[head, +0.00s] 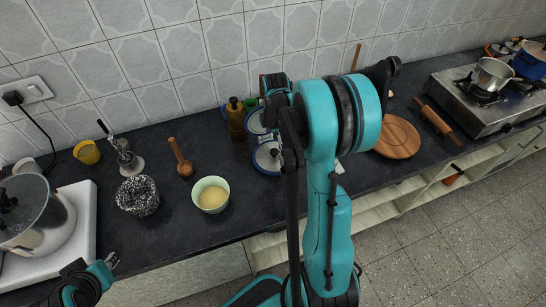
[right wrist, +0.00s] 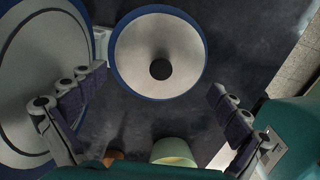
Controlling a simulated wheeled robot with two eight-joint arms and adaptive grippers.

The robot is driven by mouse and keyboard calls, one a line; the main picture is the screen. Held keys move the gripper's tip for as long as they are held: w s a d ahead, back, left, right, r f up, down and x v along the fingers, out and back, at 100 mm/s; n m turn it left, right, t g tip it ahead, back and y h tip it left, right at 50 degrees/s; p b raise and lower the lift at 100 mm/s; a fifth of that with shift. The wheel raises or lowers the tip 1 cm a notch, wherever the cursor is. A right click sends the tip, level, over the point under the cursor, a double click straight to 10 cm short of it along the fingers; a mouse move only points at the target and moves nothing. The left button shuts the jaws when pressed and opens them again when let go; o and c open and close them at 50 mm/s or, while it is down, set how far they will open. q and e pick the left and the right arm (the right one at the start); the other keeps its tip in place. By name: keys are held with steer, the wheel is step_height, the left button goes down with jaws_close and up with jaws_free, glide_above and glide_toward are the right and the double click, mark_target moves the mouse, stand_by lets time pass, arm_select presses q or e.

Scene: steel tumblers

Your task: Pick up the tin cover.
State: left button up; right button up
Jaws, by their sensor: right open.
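The tin cover (right wrist: 158,55) is a round grey lid with a blue rim and a dark centre knob, lying on the dark counter. In the head view the cover (head: 266,160) is partly hidden by my right arm. My right gripper (right wrist: 155,92) is open and empty, its two fingers spread to either side below the cover's middle in the right wrist view. Whether they touch it I cannot tell. My left gripper (head: 111,261) is at the lower left of the head view, far from the cover, and too small to read.
A larger blue-rimmed round piece (right wrist: 25,100) is left of the cover. A bowl (head: 211,195), wooden pestle (head: 181,160) and black-and-white pot (head: 138,195) stand left. A wooden board (head: 397,138) and stove (head: 480,98) are right.

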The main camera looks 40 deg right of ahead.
mark_target(274, 152)
steer(key=f+b, duration=0.2)
steer(key=f, duration=0.2)
steer(key=shift+a, duration=0.2)
steer(key=shift+f, duration=0.35)
steer(key=shift+r, duration=0.1)
steer(key=shift+c, duration=1.3)
steer(key=c, duration=1)
steer(key=shift+s+a, duration=0.1)
steer(key=shift+s, duration=0.1)
jaws_close()
